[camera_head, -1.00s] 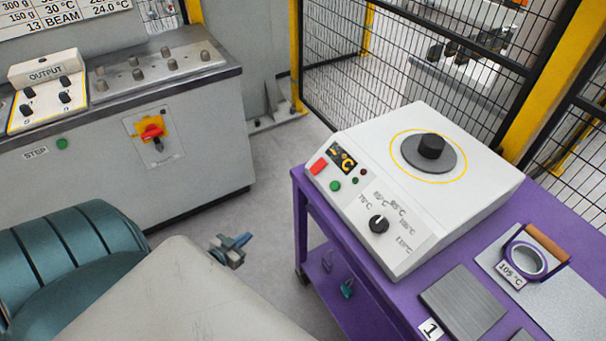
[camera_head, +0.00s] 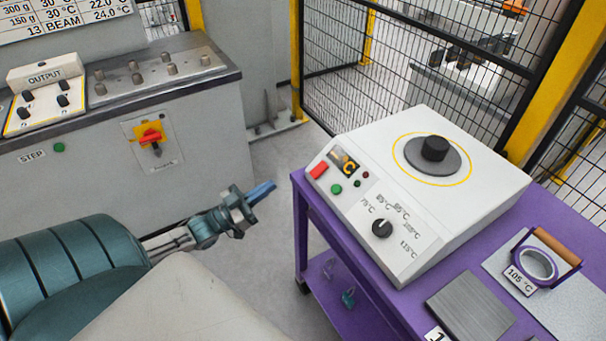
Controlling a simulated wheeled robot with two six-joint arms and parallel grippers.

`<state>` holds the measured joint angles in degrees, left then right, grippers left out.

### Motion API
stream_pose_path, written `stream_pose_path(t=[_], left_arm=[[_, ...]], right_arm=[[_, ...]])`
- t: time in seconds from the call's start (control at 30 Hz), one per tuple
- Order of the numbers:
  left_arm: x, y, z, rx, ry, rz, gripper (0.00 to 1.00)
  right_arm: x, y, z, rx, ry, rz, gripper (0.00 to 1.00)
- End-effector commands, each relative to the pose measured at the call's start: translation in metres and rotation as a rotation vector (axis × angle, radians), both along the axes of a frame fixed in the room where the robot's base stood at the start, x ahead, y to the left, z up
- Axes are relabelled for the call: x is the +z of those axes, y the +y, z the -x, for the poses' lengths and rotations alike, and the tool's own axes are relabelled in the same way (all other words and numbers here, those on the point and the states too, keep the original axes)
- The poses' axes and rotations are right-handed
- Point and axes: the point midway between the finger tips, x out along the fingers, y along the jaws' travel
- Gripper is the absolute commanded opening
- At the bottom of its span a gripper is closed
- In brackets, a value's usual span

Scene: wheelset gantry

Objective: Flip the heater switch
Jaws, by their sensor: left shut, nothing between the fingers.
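The heater (camera_head: 448,215) is a white box with a sloped front panel on a purple cart. A dark round plate with a black knob (camera_head: 434,149) sits on top inside a yellow ring. My left gripper (camera_head: 262,191) is shut and empty, in the air left of the cart. It is apart from the heater, lower left of the red switch. My right gripper is not in view.
The purple cart (camera_head: 325,251) also bears a ring with a wooden handle tagged 105 °C (camera_head: 536,264) and a grey metal block (camera_head: 470,308). A grey cabinet with a red and yellow rotary switch (camera_head: 150,138) stands at left. Black mesh fencing (camera_head: 400,65) closes the back.

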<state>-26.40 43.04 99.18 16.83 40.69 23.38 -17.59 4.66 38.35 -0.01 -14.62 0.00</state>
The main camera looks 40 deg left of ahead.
Motion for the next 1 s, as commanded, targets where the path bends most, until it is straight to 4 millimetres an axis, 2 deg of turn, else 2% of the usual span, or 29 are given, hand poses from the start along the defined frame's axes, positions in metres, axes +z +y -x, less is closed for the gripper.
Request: stream_pose_path(t=[0.17,0.53,0.6,0.7,1.0], left_arm=[[0.009,-0.009,-0.022,0.002,-0.004,0.002,0.0],[0.033,-0.036,-0.088,0.004,-0.004,0.002,0.0],[0.018,-0.037,-0.092,0.005,0.001,0.004,0.0],[0.008,-0.04,-0.098,0.004,0.001,0.002,0.0],[-0.005,-0.043,-0.104,0.001,0.001,0.0,0.0]], right_arm=[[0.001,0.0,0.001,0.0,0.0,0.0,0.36],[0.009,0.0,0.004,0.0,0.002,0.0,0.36],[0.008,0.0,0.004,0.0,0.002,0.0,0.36],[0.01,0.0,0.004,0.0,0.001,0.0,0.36],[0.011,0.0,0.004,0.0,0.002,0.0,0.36]])
